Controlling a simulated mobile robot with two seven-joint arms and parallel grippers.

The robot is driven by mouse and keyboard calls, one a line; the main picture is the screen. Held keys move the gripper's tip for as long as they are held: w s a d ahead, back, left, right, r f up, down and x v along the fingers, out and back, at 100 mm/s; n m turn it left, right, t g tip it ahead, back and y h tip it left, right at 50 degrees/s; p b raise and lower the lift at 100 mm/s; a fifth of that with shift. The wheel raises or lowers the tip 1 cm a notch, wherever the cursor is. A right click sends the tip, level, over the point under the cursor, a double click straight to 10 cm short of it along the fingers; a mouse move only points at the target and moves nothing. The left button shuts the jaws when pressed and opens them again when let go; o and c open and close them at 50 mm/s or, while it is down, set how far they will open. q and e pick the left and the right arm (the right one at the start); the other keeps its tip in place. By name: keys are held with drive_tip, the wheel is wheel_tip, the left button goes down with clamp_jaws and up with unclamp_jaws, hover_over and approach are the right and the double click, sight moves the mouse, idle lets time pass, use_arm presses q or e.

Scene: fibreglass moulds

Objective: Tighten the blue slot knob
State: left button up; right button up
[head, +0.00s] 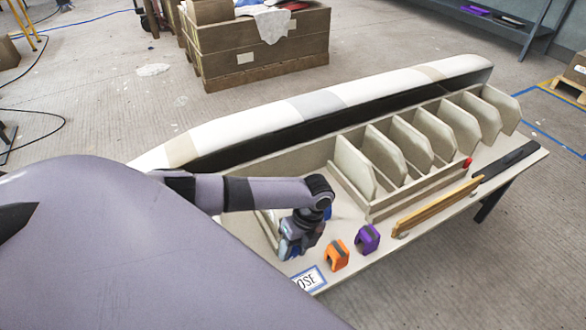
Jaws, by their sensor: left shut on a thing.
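My left gripper (290,250) reaches down at the near left part of the long mould bench. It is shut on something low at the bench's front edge. Blue shows at its fingertips, which fits the blue slot knob, but the gripper and wrist hide most of it and I cannot make out its shape or how far it is turned. My right gripper is not in view.
An orange slotted block (336,254) and a purple one (367,238) stand just right of the gripper. A red knob (467,162), a wooden bar (436,207) and upright beige panels (410,143) are farther right. A printed label (309,280) lies at the near edge.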

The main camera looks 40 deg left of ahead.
use_arm(q)
drive_tip(key=shift+a, duration=0.1)
idle(0.3)
drive_tip(key=o, duration=1.1)
drive_tip(key=shift+c, duration=0.2)
drive_tip(key=p+v, duration=0.1)
drive_tip(key=v, duration=0.6)
drive_tip(key=shift+w, duration=0.1)
